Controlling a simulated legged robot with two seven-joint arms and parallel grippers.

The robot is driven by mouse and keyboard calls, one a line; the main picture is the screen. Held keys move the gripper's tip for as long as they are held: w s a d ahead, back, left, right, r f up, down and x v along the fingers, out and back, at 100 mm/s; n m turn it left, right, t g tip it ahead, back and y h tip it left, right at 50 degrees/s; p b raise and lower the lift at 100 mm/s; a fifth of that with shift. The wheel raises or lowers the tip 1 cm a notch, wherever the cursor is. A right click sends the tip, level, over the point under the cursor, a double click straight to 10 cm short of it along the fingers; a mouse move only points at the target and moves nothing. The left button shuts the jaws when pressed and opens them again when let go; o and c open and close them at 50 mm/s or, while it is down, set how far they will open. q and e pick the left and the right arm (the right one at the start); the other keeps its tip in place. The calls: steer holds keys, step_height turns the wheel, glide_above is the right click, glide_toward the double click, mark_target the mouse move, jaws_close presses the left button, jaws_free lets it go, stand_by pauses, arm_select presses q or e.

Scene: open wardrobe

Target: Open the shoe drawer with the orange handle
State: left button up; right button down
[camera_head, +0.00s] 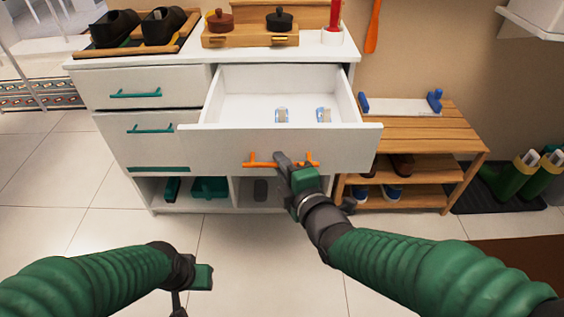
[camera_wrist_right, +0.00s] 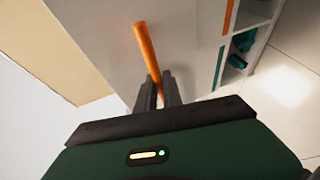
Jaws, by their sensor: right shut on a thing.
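The shoe drawer (camera_head: 220,145) with the orange handle (camera_head: 262,162) is pulled out of the white cabinet, its inside showing from above. In the right wrist view the two dark fingers (camera_wrist_right: 157,92) are shut around the orange bar (camera_wrist_right: 144,45). My left gripper (camera_head: 188,290) is low at the left, away from the cabinet and near the bottom edge; its fingers are not clear.
Drawers with teal handles (camera_head: 136,94) are closed on the left. A wooden shoe rack (camera_head: 440,146) stands right of the open drawer. Black shoes (camera_head: 114,27) and a wooden stand (camera_head: 246,41) are on the cabinet top. Tiled floor (camera_head: 240,240) is clear in front.

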steer(key=shift+s+a+f, duration=0.1)
steer(key=shift+f, duration=0.15)
steer(key=c, duration=1.8)
jaws_free()
steer(key=shift+o, duration=0.2)
steer(key=shift+r, duration=0.15)
steer(key=shift+s+r, duration=0.1)
steer(key=f+b+v, duration=0.1)
steer(key=b+v, duration=0.2)
steer(key=v, duration=0.3)
steer(key=shift+s+d+r+b, duration=0.2)
steer(key=shift+s+r+b, duration=0.15)
steer(key=shift+r, duration=0.1)
